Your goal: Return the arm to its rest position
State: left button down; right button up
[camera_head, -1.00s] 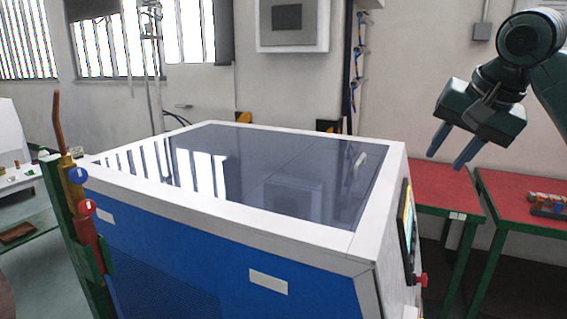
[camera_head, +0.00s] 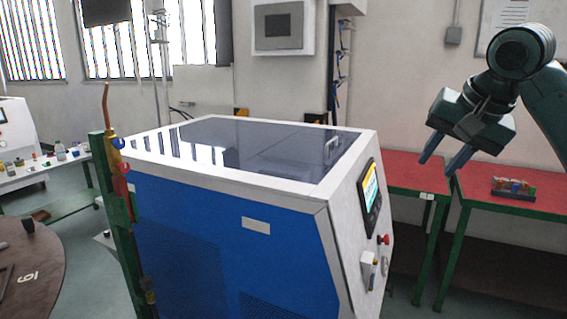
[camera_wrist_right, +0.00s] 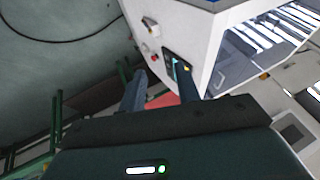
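My right gripper (camera_head: 446,166) is raised in the air at the right of the head view, to the right of the gas generator and in front of the red tables. Its two fingers are apart with nothing between them. In the right wrist view the fingers (camera_wrist_right: 160,90) also show spread and empty. The gas generator (camera_head: 228,226) is a blue and white cabinet with a dark glossy top. Its control panel (camera_head: 371,198), with a lit screen and a red knob (camera_head: 383,240), faces right. It also shows in the right wrist view (camera_wrist_right: 200,35). My left gripper is not in view.
Red-topped tables (camera_head: 410,172) with green legs stand behind on the right; one bears small coloured parts (camera_head: 514,188). A green post with a torch (camera_head: 118,190) stands at the generator's left. A round brown table (camera_head: 40,268) is at the lower left.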

jog(key=w+a+f+n+y, duration=0.15)
jog(key=a+f, duration=0.25)
jog(key=f, duration=0.7)
jog(key=a+f+n+t+y, duration=0.15)
jog(key=a+f, duration=0.25)
jog(key=f, duration=0.6)
jog(key=w+a+f+n, duration=0.15)
jog(key=a+f, duration=0.25)
jog(key=f, duration=0.7)
jog(key=s+f+n+t, duration=0.1)
jog(key=s+f+n, duration=0.1)
jog(key=s+f, duration=0.7)
jog(key=s+f+n+t+h, duration=0.1)
jog(key=s+f+n+t, duration=0.1)
jog(key=s+f, duration=0.7)
jog(key=s, duration=0.7)
jog(key=shift+s+d, duration=0.25)
jog(key=shift+s, duration=0.15)
